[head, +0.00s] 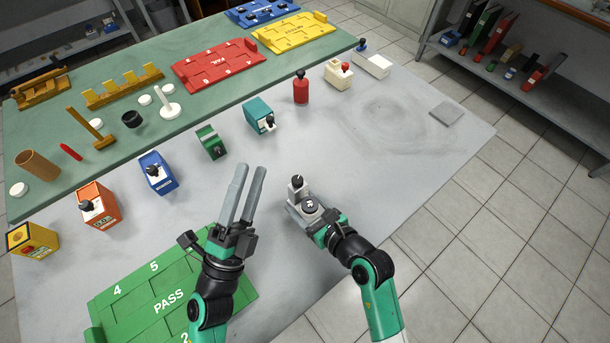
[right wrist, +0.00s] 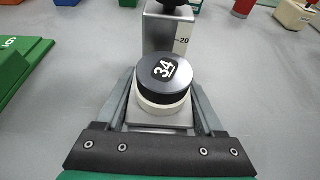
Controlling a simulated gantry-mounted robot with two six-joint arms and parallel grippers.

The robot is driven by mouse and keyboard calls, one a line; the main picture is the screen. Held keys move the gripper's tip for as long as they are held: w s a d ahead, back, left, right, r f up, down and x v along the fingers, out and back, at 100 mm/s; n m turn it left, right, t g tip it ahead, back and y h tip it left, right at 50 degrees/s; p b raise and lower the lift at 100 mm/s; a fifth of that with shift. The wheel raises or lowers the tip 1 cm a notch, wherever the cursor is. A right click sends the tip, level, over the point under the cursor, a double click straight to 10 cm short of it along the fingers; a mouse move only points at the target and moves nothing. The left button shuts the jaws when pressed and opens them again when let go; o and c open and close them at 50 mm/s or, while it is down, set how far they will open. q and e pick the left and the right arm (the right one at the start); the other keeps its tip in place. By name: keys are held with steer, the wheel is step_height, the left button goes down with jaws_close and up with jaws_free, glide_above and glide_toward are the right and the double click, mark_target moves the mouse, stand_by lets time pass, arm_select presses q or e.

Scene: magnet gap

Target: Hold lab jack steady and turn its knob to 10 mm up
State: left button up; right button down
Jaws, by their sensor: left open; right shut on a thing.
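The lab jack (head: 297,192) stands on the grey bench near the middle of the head view. In the right wrist view it has a silver column (right wrist: 165,35) with a "-20" scale mark and a dark knob (right wrist: 172,3) at the top edge. A black disc (right wrist: 164,76) marked "34" sits on a white ring over a grey block in front of the column. My right gripper (head: 310,213) is shut on the jack, its fingers on either side of that block. My left gripper (head: 248,172) is open and empty, left of the jack. The rest of the scale cannot be read.
A green PASS tray (head: 130,290) lies front left, partly under my left arm. Coloured boxes, including a teal one (head: 259,116), and a red bottle (head: 301,90) line the back of the bench. A grey square (head: 446,116) lies far right. Bench right of the jack is clear.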

arm_select(q)
step_height(320, 180, down, 3)
steer(key=d+m+g+h, duration=0.2)
steer(key=m+g+h, duration=0.35)
steer(key=m, duration=1.05)
steer(key=m+g, duration=0.6)
steer(key=m, duration=0.3)
glide_toward(302, 178)
steer(key=shift+t+y, duration=0.25)
steer(key=x, duration=1.2)
steer(key=shift+d+f, duration=0.1)
steer(key=shift+f, duration=0.25)
jaws_close()
